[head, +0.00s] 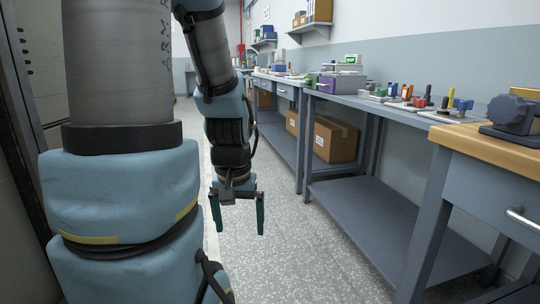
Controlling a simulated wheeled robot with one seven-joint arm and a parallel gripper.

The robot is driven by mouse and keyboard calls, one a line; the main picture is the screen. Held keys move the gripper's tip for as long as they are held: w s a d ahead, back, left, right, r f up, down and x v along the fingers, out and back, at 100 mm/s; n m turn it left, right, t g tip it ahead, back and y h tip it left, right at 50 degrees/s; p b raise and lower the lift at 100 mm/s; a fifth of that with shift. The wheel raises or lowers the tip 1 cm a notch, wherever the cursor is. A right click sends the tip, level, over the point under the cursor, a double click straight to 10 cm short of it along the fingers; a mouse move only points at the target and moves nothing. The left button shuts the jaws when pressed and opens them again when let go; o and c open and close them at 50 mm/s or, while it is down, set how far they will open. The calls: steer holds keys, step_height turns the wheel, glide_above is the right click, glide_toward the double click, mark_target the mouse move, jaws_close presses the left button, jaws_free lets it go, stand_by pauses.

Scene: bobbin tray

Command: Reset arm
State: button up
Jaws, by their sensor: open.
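My gripper (238,214) hangs at the end of my blue-sleeved arm, left of centre in the head view. Its two dark green fingers point down and stand apart with nothing between them. It is over the speckled floor, to the left of the benches and clear of them. The arm is bent, with its lower part hanging down. No bobbin tray can be made out for certain among the small items on the bench.
A grey bench (370,103) with small coloured tools runs along the right wall. Cardboard boxes (335,140) sit on its lower shelf. A wood-topped bench (480,142) with a vise (512,113) stands at the near right. The floor (290,255) between is free.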

step_height(320, 180, up, 26)
steer(key=p, duration=2.3)
steer(key=shift+f, duration=0.2)
